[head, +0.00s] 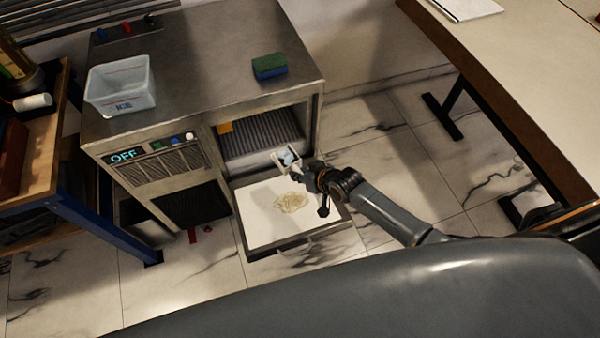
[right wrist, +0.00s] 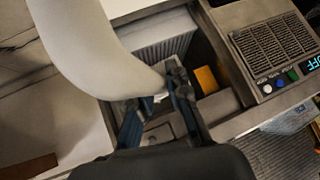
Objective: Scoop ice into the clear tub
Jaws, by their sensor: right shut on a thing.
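The clear tub (head: 121,86), marked ICE, stands on top of the metal machine at the left. My right gripper (head: 302,170) is in front of the machine's open compartment, above its lowered door. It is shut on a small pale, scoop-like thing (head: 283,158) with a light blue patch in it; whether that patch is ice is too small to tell. In the right wrist view the gripper's dark fingers (right wrist: 158,108) have a bit of white between them. My left gripper is not in view.
The machine's open door (head: 262,222) lies low, with a pale tangled patch on it. The control panel (head: 124,155) reads OFF. A green and blue sponge (head: 269,67) is on the machine's top. A large pale curved shape (right wrist: 92,45) fills the wrist view's upper left; I cannot tell what it is.

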